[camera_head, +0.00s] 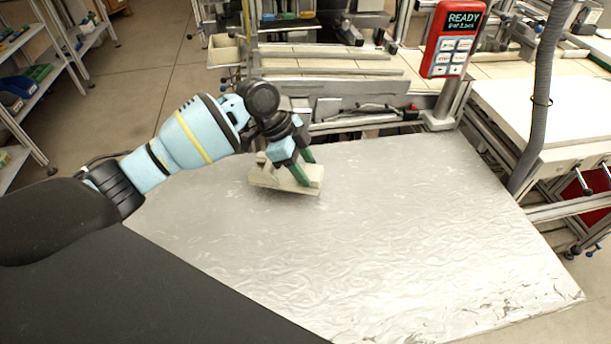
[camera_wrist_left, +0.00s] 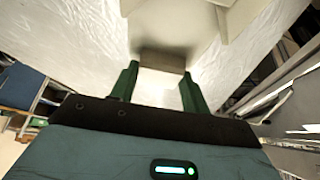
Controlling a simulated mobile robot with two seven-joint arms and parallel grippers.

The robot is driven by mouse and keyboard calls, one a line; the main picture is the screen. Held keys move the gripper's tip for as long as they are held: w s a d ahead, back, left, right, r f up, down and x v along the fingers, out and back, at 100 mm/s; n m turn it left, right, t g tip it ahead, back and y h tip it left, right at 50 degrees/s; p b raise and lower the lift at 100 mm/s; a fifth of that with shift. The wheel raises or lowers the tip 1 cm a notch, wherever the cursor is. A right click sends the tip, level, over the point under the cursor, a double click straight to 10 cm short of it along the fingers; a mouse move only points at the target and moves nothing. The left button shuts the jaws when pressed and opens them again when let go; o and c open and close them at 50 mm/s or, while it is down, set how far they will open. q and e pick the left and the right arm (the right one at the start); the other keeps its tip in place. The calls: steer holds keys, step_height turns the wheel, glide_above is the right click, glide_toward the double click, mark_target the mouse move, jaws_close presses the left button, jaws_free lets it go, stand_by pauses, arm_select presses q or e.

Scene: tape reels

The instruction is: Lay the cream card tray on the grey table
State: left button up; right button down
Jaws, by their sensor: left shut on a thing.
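The cream card tray (camera_head: 264,178) is at the far side of the grey table (camera_head: 400,240), whose top looks silvery and crinkled. My left gripper (camera_head: 303,170) is shut on the tray's near right part, with its green fingers pointing down. In the left wrist view the tray (camera_wrist_left: 180,30) fills the upper middle, with its edge between the green fingers of the gripper (camera_wrist_left: 160,88). The tray looks slightly tilted, close over the table top; I cannot tell whether it touches. My right gripper is not in view.
The table top is bare in front and to the right of the tray. A red READY display (camera_head: 455,38) stands on a post at the far right corner. A grey hose (camera_head: 540,100) hangs along the right edge. Metal frames stand behind the table.

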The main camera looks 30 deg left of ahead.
mark_target(283, 174)
arm_select(q)
steer(key=shift+d, duration=0.25)
steer(key=shift+f, duration=1.8)
steer(key=shift+f, duration=0.15)
steer(key=o, duration=1.1)
steer(key=v, duration=1.2)
steer(key=shift+a, duration=0.15)
